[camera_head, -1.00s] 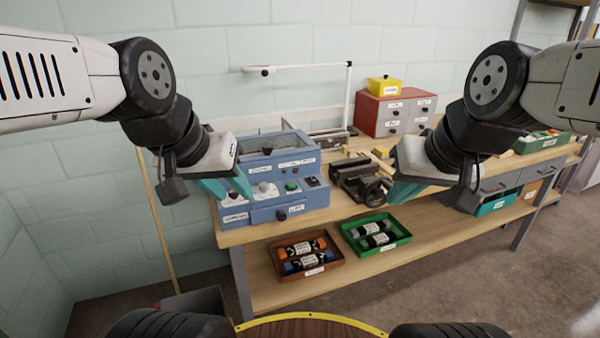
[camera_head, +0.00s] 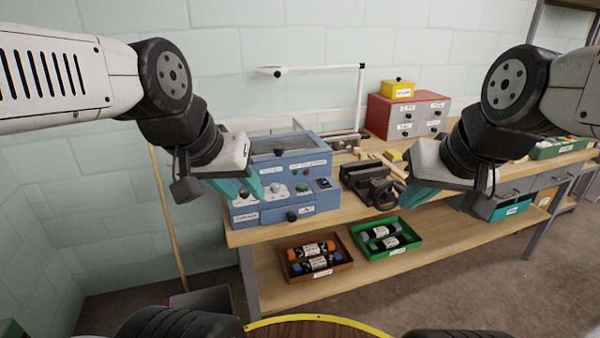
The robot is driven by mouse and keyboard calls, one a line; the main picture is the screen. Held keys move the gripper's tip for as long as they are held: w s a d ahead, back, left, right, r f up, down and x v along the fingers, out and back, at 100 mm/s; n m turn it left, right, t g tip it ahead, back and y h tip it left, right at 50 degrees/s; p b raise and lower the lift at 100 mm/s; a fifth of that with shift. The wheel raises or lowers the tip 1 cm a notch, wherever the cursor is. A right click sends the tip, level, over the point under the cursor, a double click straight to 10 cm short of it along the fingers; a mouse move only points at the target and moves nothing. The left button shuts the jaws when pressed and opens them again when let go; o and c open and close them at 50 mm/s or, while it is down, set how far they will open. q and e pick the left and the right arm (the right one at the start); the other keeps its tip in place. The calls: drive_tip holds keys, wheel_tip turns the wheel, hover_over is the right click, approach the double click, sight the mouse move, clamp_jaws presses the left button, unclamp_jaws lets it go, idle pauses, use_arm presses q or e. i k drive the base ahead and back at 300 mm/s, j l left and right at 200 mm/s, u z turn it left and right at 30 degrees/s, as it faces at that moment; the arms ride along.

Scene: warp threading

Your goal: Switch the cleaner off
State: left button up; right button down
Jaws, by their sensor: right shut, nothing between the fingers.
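The cleaner looks to be the blue machine (camera_head: 300,170) at the left end of the workbench. Its lower front panel carries knobs, a green button (camera_head: 302,188), a dark switch (camera_head: 324,183) and white labels too small to read surely. My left gripper (camera_head: 250,190), with teal fingers, is in front of the machine's left side and hides part of its panel. Whether it touches, and whether its fingers are open, I cannot tell. My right gripper (camera_head: 412,200) is shut and empty, in front of the bench to the right of the black vise.
A black vise (camera_head: 370,182) stands beside the blue machine. A red and grey drawer cabinet (camera_head: 408,116) with a yellow box (camera_head: 397,89) is behind it. Brown (camera_head: 318,277) and green (camera_head: 388,252) trays sit on the lower shelf (camera_head: 440,255). A wooden pole leans at left.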

sight(322, 181)
drive_tip(key=i+l+u, duration=0.15)
drive_tip(key=u, duration=0.2)
drive_tip(key=i+l+u, duration=0.2)
drive_tip(key=u, duration=0.2)
